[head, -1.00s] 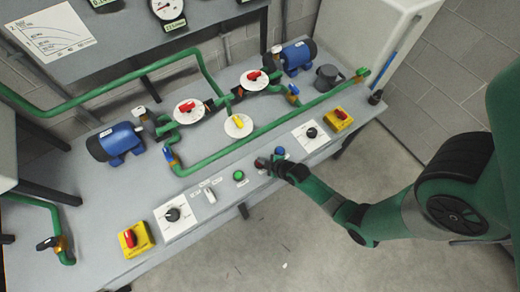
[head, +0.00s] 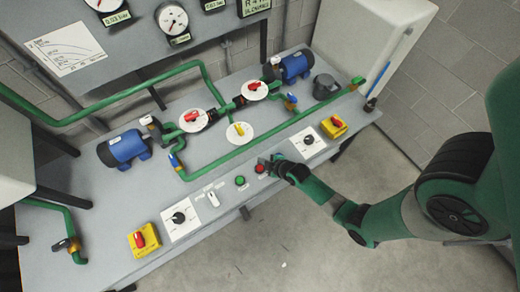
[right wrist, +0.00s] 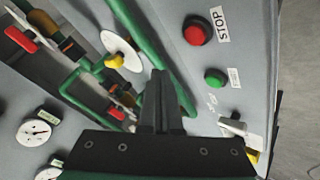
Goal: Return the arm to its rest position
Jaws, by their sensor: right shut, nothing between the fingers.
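My right arm (head: 385,218) comes in from the right in the head view and reaches over the front edge of the bench. Its gripper (head: 266,163) is shut and empty, close to the red button (head: 260,169) on the bench's front strip. In the right wrist view the shut fingers (right wrist: 162,85) point over the bench, with the red STOP button (right wrist: 197,32) and the green button (right wrist: 214,77) to their right. Nothing is between the fingers. The green button also shows in the head view (head: 240,181). My left gripper is not in view.
Green pipes (head: 240,148), blue motors (head: 123,149) and round valve plates (head: 193,119) stand on the grey bench (head: 95,235). Yellow switch boxes (head: 143,240) sit along the front. A white cabinet (head: 365,40) stands at the back right. The floor in front is clear.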

